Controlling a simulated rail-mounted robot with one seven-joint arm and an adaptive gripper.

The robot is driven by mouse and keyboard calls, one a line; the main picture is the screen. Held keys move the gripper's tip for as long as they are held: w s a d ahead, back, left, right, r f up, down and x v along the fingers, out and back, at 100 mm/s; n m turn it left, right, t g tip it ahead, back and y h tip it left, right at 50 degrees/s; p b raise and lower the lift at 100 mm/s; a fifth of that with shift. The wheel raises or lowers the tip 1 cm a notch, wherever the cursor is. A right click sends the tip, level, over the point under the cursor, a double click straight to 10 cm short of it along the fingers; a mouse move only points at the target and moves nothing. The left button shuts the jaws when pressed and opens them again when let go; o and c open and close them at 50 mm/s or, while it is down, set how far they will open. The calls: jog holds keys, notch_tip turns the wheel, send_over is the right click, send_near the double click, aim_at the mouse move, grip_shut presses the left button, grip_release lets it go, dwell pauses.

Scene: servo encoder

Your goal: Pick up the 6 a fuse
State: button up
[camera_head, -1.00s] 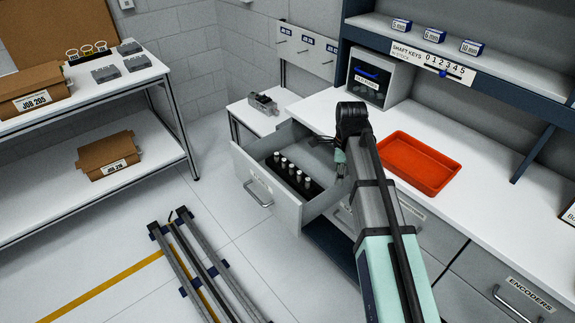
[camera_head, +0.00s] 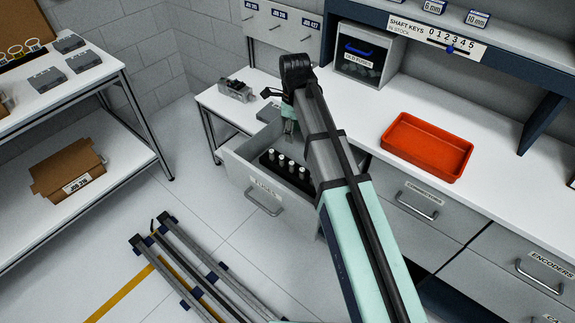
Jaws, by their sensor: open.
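Several small pale cylindrical fuses (camera_head: 281,161) stand upright in a row in a dark holder inside the open grey drawer (camera_head: 247,181). The drawer front carries a label that seems to read FUSES. The individual ratings are too small to read, so I cannot tell which fuse is the 6 A one. My gripper (camera_head: 291,136) is open and points down over the back part of the drawer, behind the fuse row. It appears empty and apart from the fuses. My arm hides part of the drawer's right side, and the fingertips are small and partly hidden.
An orange-red tray (camera_head: 427,147) sits on the white counter right of my arm. A grey bin with dark contents (camera_head: 361,66) stands at the counter's back. A side table with a grey device (camera_head: 237,90) stands behind the drawer. Rails (camera_head: 190,268) lie on the floor at front left.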

jog(key=p, duration=0.2)
send_near(292, 163)
notch_tip(292, 163, down, 5)
jog(key=shift+w+d+f, duration=0.15)
jog(key=shift+f+p, duration=0.8)
jog(key=shift+f, duration=1.8)
grip_shut()
